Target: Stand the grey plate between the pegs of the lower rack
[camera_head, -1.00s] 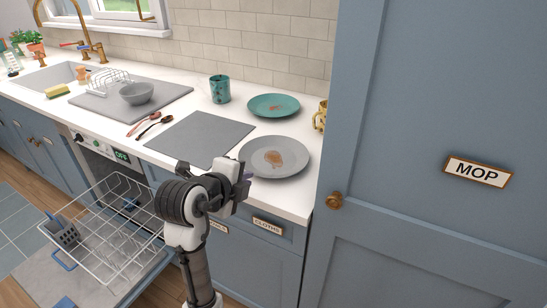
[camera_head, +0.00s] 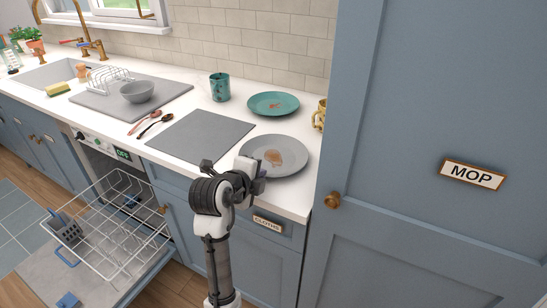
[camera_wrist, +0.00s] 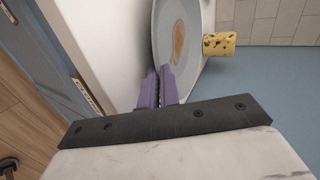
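The grey plate (camera_head: 290,146) lies flat on the white counter near its front right edge, with a brown food stain in its middle. It also shows in the wrist view (camera_wrist: 190,52). My gripper (camera_head: 262,172) is at the plate's front left rim. In the wrist view its purple fingers (camera_wrist: 159,72) point at the rim with a narrow gap between them. I cannot tell whether they close on the rim. The lower rack (camera_head: 120,238), a white wire basket, is pulled out of the dishwasher at lower left. Its pegs are hard to make out.
A teal plate (camera_head: 258,101) with a stain, a teal mug (camera_head: 219,87) and a yellow mug (camera_wrist: 219,44) stand nearby. A grey mat (camera_head: 200,136) lies left of the plate. A grey bowl (camera_head: 136,92) is farther left. A tall blue door (camera_head: 430,230) bounds the right.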

